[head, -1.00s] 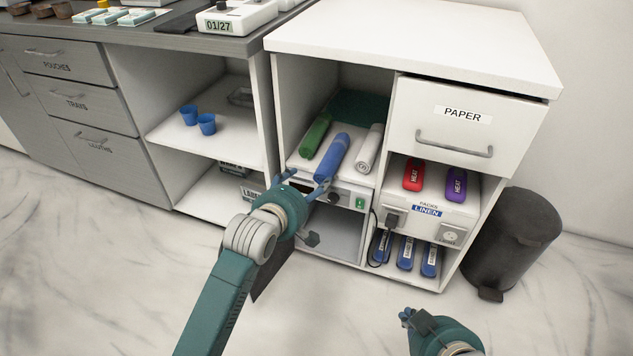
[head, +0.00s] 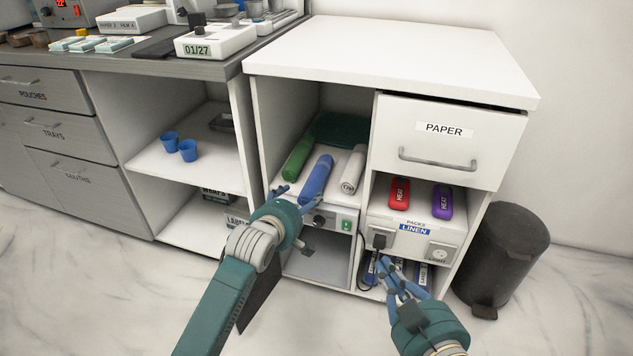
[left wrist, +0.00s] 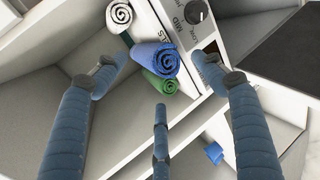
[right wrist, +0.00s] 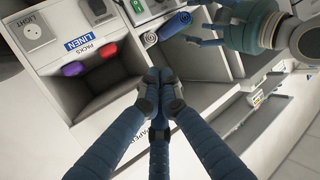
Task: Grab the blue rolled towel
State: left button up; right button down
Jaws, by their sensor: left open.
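The blue rolled towel (head: 316,179) lies in the cabinet's upper left compartment, between a green roll (head: 297,158) and a white roll (head: 352,170). Its near end points out at the front. My left gripper (head: 299,193) is open just in front of that end. In the left wrist view the towel's spiral end (left wrist: 156,58) shows between the open fingers (left wrist: 160,75), apart from them.
The towels lie above a warmer panel with a knob and green switch (head: 345,225). Red (head: 399,193) and purple (head: 443,202) heat packs sit right of it. A black bin (head: 503,258) stands at the right. Blue cups (head: 187,150) are on the left shelf.

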aim_at(304, 199)
pick_arm(q)
jog(key=b+x, duration=0.2)
jog(key=x, duration=0.2)
jog(key=shift+f, duration=0.25)
jog(key=shift+w, duration=0.1)
jog(key=c, duration=1.1)
jog(key=shift+c, duration=0.9)
pick_arm(e)
notch_tip(304, 199, up, 12)
jog(key=a+t+y, duration=0.1)
jog(key=t+y, duration=0.1)
jog(key=t, duration=0.4)
jog(key=shift+w+a+r, duration=0.15)
jog(key=shift+a, duration=0.15)
pick_arm(q)
jog(key=shift+r, duration=0.15)
